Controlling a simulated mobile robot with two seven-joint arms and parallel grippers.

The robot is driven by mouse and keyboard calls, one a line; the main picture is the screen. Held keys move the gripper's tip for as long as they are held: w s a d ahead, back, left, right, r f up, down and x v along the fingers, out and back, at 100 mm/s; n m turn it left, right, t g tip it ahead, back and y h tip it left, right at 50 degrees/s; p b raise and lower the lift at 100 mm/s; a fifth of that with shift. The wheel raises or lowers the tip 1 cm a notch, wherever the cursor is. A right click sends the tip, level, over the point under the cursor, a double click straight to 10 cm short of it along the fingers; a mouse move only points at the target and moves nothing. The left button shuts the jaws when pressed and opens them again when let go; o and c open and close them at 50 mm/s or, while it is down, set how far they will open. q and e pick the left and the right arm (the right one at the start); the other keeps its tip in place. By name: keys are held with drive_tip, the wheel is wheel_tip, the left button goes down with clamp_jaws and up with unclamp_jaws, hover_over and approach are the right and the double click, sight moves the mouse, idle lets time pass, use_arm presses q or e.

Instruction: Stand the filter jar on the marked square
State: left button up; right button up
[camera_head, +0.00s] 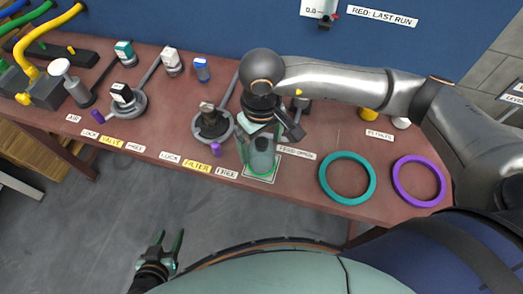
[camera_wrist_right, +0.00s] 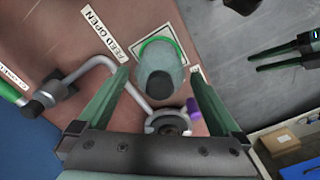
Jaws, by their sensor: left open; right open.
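The filter jar (camera_head: 262,158) is a grey-green cylinder with a bright green ring at its base. It appears upright on the marked square (camera_head: 262,177), a pale outlined patch at the table's front edge. In the right wrist view the jar (camera_wrist_right: 160,72) shows between my fingers, with part of the square's white border beside it. My right gripper (camera_head: 261,144) is open and points down around the jar, a finger on either side; I cannot tell whether either touches. My left gripper (camera_head: 168,248) is open and empty, low in front of the table.
A grey round mount with a lever (camera_head: 213,124) stands left of the jar, with a purple peg (camera_head: 216,150) near it. A teal ring (camera_head: 347,178) and a purple ring (camera_head: 419,181) lie to the right. Hoses and fittings crowd the far left. A blue wall stands behind.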

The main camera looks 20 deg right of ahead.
wheel_tip(320, 180, up, 8)
drive_tip(key=shift+f+b, duration=0.1)
drive_tip(key=shift+b, duration=0.2)
drive_tip(key=shift+s+f, duration=0.1)
idle(1.2)
